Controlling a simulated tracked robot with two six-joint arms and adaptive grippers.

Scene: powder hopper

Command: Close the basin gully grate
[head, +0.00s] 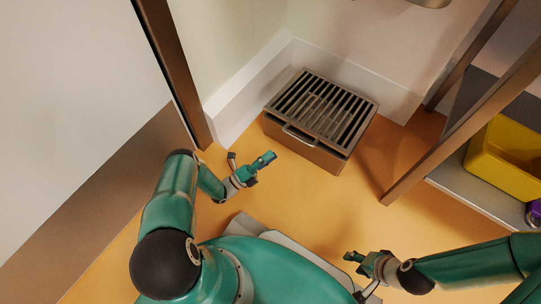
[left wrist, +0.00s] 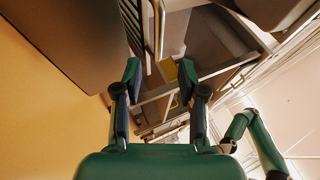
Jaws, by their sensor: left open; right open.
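The gully grate (head: 322,105) is a dark slatted metal lid over a brown box-shaped gully basin (head: 300,150) in the wall corner. A bar handle (head: 298,135) shows at its near edge. The grate looks close to level over the box; I cannot tell whether it sits fully down. In the left wrist view the grate's bars (left wrist: 155,28) show at the top, beyond the fingertips. My left gripper (head: 264,161) is open and empty, just in front of the box's near face, apart from the handle. My right gripper (head: 350,257) is open and empty, low and right of the box.
A brown post (head: 178,75) stands left of the basin. A slanted brown frame leg (head: 440,140) stands to the right, with a yellow bin (head: 505,155) on a grey shelf behind it. Orange floor (head: 300,210) is clear in front of the box.

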